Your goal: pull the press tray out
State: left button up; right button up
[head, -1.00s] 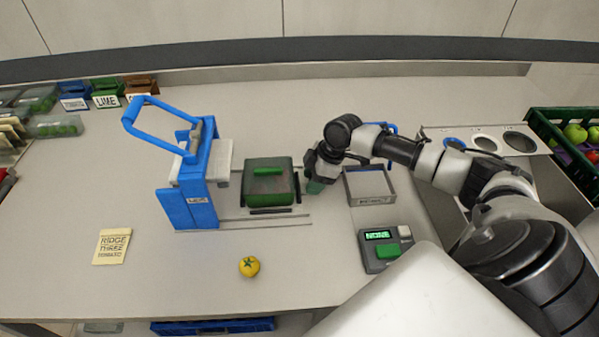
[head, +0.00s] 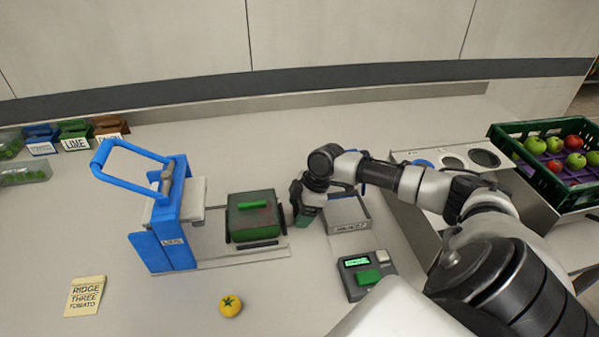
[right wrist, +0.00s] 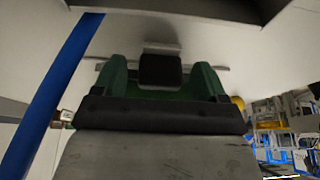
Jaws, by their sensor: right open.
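The press tray (head: 240,228) is a dark green box with a brighter green grip on its top. It sits on rails to the right of the blue press (head: 170,235), clear of the press frame. The press's blue handle (head: 112,170) is raised. My right gripper (head: 304,214) has green fingers and is open just right of the tray; the head view does not clearly show whether they touch. In the right wrist view the open fingers (right wrist: 160,85) have a dark block (right wrist: 160,70) between them. My left gripper is not in view.
A yellow tomato (head: 230,305) and a note card (head: 85,295) lie in front. A grey open box (head: 350,226) and a device with a green button (head: 367,276) stand right of my gripper. Labelled bins (head: 75,135) stand back left; a crate of fruit (head: 505,133) is far right.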

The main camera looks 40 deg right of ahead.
jog(key=shift+r, duration=0.15)
jog(key=b+v, duration=0.1)
jog(key=v, duration=0.9)
jog(key=shift+r+b, duration=0.25)
jog(key=shift+b, duration=0.05)
jog(key=shift+d, duration=0.15)
